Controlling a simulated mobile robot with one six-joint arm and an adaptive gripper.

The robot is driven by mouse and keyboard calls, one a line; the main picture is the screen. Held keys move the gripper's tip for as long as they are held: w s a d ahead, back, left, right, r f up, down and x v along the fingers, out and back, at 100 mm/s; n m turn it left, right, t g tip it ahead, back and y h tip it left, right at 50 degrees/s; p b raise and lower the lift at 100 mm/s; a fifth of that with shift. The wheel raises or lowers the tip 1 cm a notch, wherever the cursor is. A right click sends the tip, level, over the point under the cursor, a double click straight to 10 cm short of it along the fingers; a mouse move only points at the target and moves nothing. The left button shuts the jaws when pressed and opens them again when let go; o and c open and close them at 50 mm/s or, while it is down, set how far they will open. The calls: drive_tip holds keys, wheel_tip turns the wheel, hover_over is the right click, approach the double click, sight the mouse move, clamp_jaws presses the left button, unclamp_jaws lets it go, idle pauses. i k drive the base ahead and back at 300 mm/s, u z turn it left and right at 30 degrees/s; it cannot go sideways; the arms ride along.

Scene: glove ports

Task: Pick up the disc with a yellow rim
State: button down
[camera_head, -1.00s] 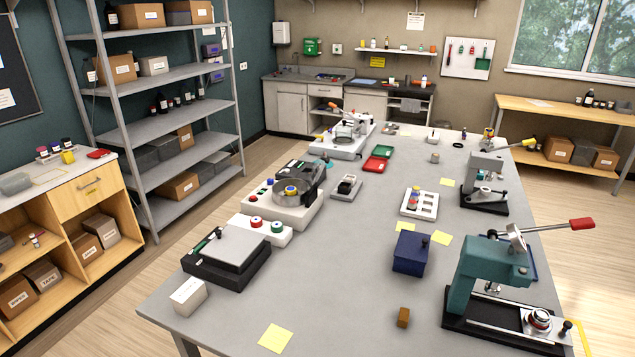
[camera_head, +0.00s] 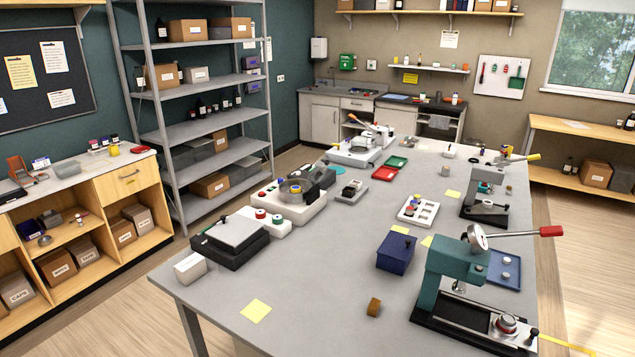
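I cannot make out for certain a disc with a yellow rim. My gripper is not in view.
The grey bench (camera_head: 300,290) has free room at its front and middle. A shelf rack (camera_head: 205,130) stands at left.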

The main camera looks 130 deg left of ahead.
sight(295, 189)
drive_tip(key=u, duration=0.35)
drive_tip(key=i, duration=0.3)
drive_tip(key=u, duration=1.3)
drive_tip(key=k, duration=0.25)
drive_tip(key=u, duration=2.7)
